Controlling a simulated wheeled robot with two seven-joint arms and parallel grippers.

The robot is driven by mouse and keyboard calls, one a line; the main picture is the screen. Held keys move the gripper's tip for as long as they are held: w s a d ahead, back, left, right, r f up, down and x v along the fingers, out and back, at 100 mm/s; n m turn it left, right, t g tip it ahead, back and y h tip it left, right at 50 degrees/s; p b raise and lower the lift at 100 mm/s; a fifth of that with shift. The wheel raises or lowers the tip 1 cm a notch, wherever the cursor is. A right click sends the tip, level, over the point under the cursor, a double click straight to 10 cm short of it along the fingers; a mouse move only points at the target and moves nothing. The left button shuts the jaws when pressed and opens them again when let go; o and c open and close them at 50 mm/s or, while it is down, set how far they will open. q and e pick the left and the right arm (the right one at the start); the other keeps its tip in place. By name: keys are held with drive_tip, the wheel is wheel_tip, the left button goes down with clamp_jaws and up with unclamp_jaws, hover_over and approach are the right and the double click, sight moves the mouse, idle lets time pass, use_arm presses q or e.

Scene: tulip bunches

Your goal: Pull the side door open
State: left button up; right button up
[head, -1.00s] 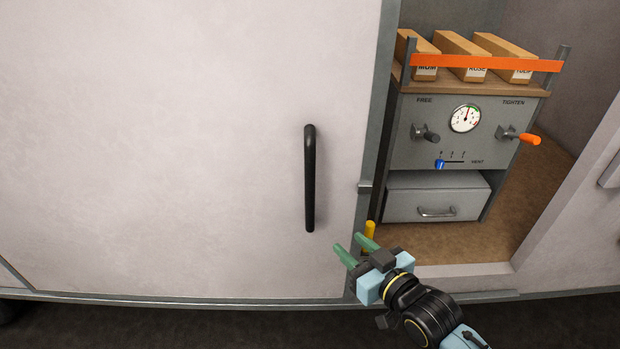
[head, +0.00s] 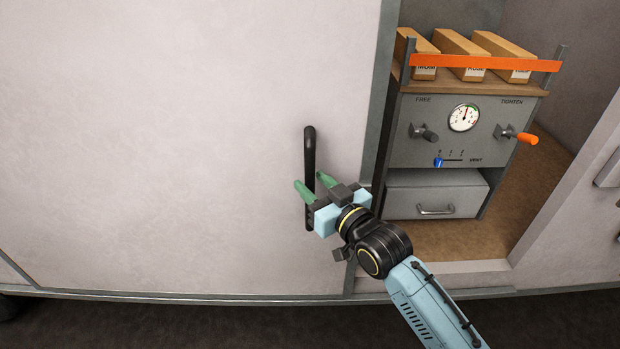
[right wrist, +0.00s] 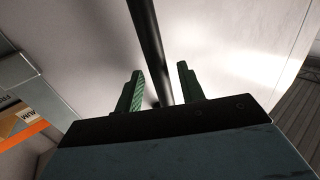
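The side door (head: 180,150) is a large pale panel filling the left of the head view. An upright black bar handle (head: 310,150) is fixed near its right edge; it also crosses the right wrist view (right wrist: 148,38). My right gripper (head: 309,183) is at the lower half of the handle, with its green fingers apart. In the right wrist view my right gripper (right wrist: 161,78) has one finger on each side of the bar, with gaps showing; it is not closed on it. The handle's lower part is partly hidden by the gripper. My left gripper is out of view.
Right of the door an opening shows a grey cabinet (head: 400,155) with a gauge, knobs and a drawer (head: 435,195). Several boxes (head: 462,55) stand on top behind an orange strap (head: 485,63). A metal sill (head: 200,297) runs below the door.

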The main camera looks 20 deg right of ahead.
drive_tip(key=shift+x, duration=0.9)
clamp_jaws()
